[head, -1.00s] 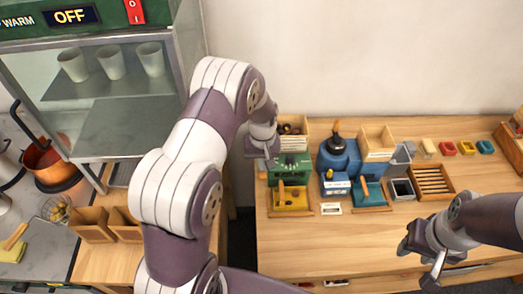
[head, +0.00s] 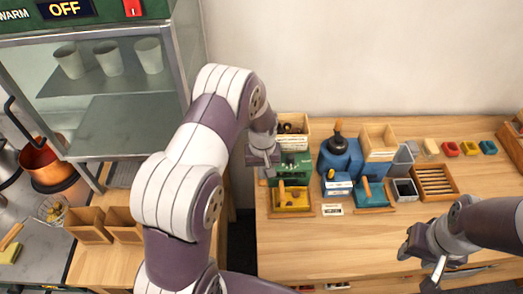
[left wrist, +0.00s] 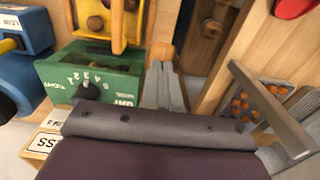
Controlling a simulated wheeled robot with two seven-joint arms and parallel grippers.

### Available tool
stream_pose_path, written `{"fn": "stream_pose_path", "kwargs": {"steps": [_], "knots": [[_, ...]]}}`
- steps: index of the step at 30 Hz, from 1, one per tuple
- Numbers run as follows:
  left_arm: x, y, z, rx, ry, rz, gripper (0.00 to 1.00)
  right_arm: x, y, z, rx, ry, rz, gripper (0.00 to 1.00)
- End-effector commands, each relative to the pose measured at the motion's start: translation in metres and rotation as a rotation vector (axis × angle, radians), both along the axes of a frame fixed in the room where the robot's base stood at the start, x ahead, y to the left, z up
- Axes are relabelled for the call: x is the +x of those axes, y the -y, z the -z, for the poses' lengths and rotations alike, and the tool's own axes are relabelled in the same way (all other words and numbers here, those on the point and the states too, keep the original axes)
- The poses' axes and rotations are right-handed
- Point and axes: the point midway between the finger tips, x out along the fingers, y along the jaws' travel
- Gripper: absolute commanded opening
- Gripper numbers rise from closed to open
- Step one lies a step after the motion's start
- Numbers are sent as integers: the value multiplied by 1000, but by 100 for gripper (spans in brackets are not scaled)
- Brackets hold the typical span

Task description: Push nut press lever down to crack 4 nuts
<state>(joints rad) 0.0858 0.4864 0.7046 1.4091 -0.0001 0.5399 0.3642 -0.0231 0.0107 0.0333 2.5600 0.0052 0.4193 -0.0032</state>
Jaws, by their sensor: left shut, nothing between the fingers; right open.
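The green nut press (head: 291,163) stands at the left end of the wooden table, with a dial on its face in the left wrist view (left wrist: 95,75). A yellow tray (head: 290,199) is at its front; brown nuts (left wrist: 95,23) and an upright wooden bar show there. My left gripper (head: 263,163) is shut and empty beside the press's left side. In the left wrist view its grey fingers (left wrist: 165,88) point at an orange-brown wooden lever knob (left wrist: 162,51); I cannot tell whether they touch it. My right gripper (head: 420,262) is open over the table's front right.
A blue machine (head: 338,158) with a dark knob stands right of the press. An open wooden box (head: 378,141), a slatted wooden tray (head: 434,182) and small coloured dishes (head: 470,148) lie further right. The table's front middle is clear.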

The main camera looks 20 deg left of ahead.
Motion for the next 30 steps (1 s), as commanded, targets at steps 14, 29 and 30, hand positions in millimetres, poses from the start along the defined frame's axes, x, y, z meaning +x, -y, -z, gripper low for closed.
{"fn": "stream_pose_path", "kwargs": {"steps": [14, 29, 30], "knots": [[-2, 1, 13, -1, -4, 0, 0, 0, 0, 8, 0, 0, 0, 43], [3, -1, -43, 0, -1, 0, 0, 0, 0, -36, 0, 0, 0, 43], [3, -2, -49, 0, -1, -1, 0, 0, 0, -40, 0, 0, 0, 43]]}}
